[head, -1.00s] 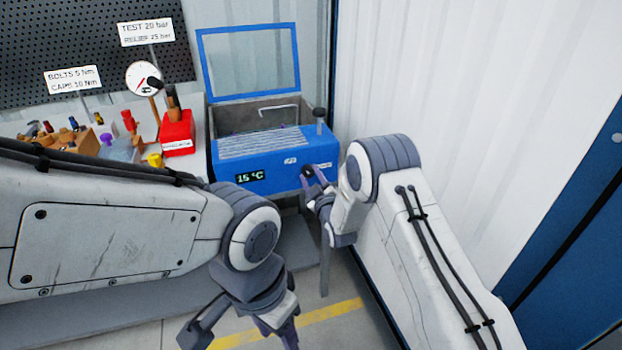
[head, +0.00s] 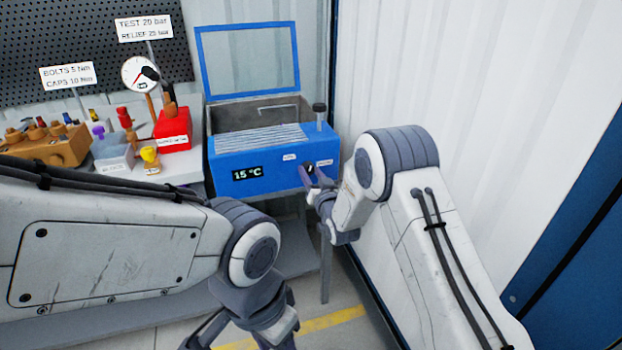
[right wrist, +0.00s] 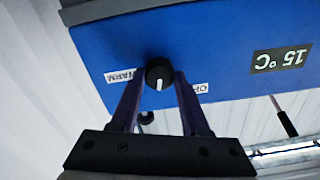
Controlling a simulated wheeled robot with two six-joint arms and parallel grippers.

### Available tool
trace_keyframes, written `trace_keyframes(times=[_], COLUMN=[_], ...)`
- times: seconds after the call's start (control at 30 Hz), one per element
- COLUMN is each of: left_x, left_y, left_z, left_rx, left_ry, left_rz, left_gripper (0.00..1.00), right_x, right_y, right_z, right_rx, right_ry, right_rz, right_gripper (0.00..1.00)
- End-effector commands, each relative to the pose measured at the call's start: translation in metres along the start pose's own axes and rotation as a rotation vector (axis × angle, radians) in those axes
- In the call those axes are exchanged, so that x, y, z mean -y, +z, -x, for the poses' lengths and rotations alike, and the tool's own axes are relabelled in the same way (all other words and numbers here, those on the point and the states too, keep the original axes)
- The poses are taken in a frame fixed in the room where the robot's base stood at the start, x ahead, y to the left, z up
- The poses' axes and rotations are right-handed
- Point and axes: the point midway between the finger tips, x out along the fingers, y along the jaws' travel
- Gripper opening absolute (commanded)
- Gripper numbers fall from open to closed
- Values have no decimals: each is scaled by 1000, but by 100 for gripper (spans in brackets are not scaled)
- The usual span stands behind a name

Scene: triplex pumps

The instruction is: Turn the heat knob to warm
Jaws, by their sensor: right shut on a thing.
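The heat knob (head: 309,168) is a small black dial on the front of a blue bath (head: 270,178). In the right wrist view, which is upside down, the knob (right wrist: 158,72) sits between the fingers of my right gripper (right wrist: 160,88), shut on it. Its white pointer aims down there, between the WARM label (right wrist: 121,77) and the partly covered OFF label (right wrist: 201,88). The display (head: 247,173) reads 15 °C. In the head view my right gripper (head: 314,178) is at the knob. My left gripper (head: 250,335) hangs at the bottom edge, its fingertips cut off.
The bath's glazed lid (head: 248,60) stands open. A black-capped post (head: 319,115) rises at its right corner. A corrugated white wall (head: 440,80) is close on the right. A red box (head: 173,130) and other parts crowd the bench to the left.

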Motion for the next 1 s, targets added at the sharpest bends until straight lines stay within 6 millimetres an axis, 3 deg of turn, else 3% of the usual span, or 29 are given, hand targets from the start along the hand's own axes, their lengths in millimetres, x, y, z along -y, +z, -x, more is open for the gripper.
trace_keyframes(times=[1.0], left_x=[4], left_y=[3], left_z=[-50], left_rx=[0], left_ry=[0], left_rz=[0], left_gripper=[50], right_x=[-2], right_y=[2], right_z=[0], right_rx=[-1], right_ry=[0], right_rz=[-959], right_gripper=[0])
